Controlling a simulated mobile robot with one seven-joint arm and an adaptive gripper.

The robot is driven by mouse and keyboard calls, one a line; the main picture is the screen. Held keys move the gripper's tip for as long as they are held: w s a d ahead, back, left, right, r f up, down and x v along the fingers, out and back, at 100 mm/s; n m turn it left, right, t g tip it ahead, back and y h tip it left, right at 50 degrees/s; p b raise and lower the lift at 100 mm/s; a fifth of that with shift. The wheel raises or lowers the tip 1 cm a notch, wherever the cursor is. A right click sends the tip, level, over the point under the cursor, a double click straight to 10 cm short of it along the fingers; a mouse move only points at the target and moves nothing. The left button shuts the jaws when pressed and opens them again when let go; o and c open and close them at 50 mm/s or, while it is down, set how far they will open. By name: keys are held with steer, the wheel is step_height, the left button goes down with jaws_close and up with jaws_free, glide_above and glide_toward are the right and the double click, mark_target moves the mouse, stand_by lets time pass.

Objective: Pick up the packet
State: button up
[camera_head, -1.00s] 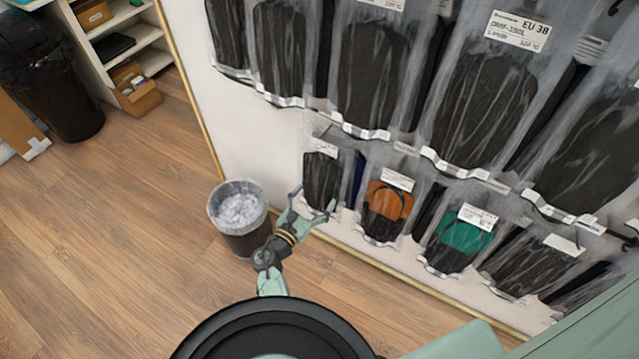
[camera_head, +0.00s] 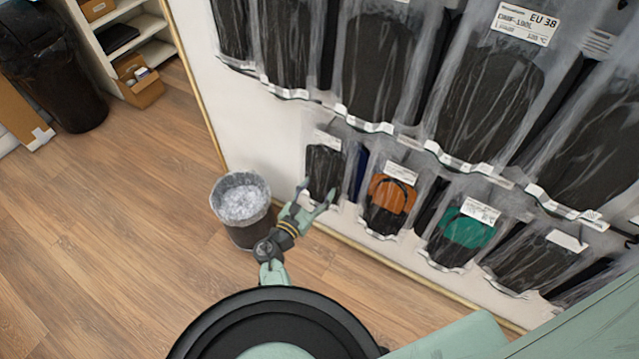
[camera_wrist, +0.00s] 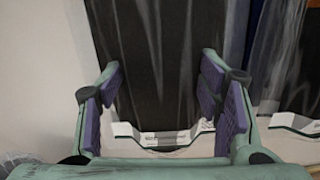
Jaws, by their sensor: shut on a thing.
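The packet (camera_head: 324,168) is a clear bag with a dark insole and a white label, at the left end of the lower row on the white wall. My gripper (camera_head: 318,189) is at the lower part of this packet, with one finger at each side. In the wrist view, the packet (camera_wrist: 150,45) stands upright between the purple finger pads of my gripper (camera_wrist: 160,85). The fingers are spread about as wide as the packet and shut on its sides. Its clear lower edge shows between the pads.
Packets with an orange insole (camera_head: 390,196) and a green one (camera_head: 464,236) hang to the right. Larger packets (camera_head: 485,105) hang above. A lined waste bin (camera_head: 241,202) stands on the floor just left of my gripper. Open wooden floor (camera_head: 110,220) lies to the left.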

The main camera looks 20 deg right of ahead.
steer(key=shift+r+p, duration=0.4)
steer(key=shift+r, duration=0.1)
steer(key=p+v, duration=0.4)
steer(key=v, duration=1.4)
steer(key=shift+r+p, duration=0.25)
steer(key=shift+p, duration=0.05)
steer(key=shift+s+d, duration=0.1)
steer(key=shift+s, duration=0.05)
